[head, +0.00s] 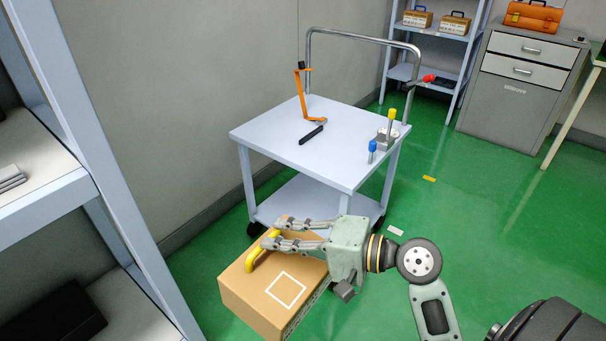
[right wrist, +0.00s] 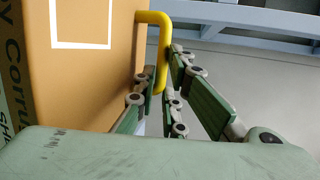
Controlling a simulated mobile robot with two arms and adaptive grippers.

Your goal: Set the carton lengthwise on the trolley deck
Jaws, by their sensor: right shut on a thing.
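The brown carton (head: 262,294) with a white square outline and a yellow handle (head: 256,254) on its top is in the lower middle of the head view, in front of the trolley. My right gripper (head: 270,241) is shut on the yellow handle. In the right wrist view the handle (right wrist: 160,52) passes between the fingers, beside the carton (right wrist: 115,70). The trolley (head: 262,130) has a pale upper deck and a lower shelf (head: 285,205). The gripper hides part of the carton's far side. My left gripper is not in view.
The deck's front left is bare. A shelf rack (head: 85,185) stands at left, and a grey cabinet (head: 510,105) at back right.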

